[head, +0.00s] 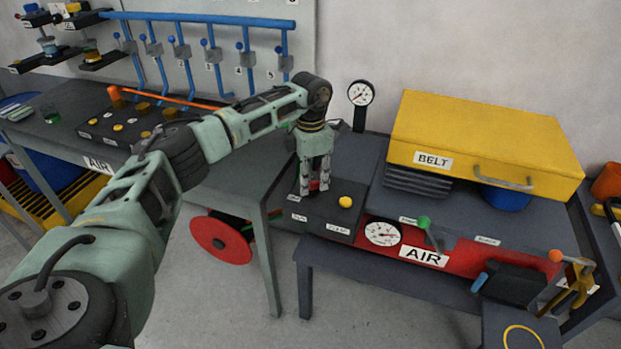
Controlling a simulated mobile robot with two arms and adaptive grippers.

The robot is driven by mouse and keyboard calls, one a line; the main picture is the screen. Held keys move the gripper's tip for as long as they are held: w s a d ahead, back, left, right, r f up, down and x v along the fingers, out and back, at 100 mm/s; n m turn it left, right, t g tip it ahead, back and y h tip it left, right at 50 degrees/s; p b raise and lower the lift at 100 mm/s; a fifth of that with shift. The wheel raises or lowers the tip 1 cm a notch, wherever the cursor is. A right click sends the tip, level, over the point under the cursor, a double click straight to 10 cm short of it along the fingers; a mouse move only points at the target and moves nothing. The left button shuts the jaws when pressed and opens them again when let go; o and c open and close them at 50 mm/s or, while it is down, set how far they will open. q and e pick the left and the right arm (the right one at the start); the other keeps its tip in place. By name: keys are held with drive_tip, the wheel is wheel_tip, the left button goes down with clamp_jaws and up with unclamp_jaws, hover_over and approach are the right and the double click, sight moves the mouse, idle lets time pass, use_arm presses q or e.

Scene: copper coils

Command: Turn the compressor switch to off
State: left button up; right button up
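My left gripper (315,187) points straight down over the left part of a dark control box (326,208) on the AIR bench. A small red part (314,185) shows low between its fingers; it may be the compressor switch, but the fingers hide most of it. I cannot tell whether the fingers press on it or which way it is turned. Small labels lie on the box's front, too small to read surely. A yellow knob (345,202) sits on the box, right of the gripper. My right gripper is not in view.
A gauge (382,233) and green-knobbed lever (426,225) are on the red AIR panel (455,259). Another gauge (360,93) stands behind the gripper. A yellow BELT case (490,140) is at right. A bench with blue pipes (200,20) above it is at left.

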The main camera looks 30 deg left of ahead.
sight(311, 183)
use_arm(q)
wheel_tip(311, 183, up, 11)
drive_tip(key=shift+r, duration=0.2)
idle(0.6)
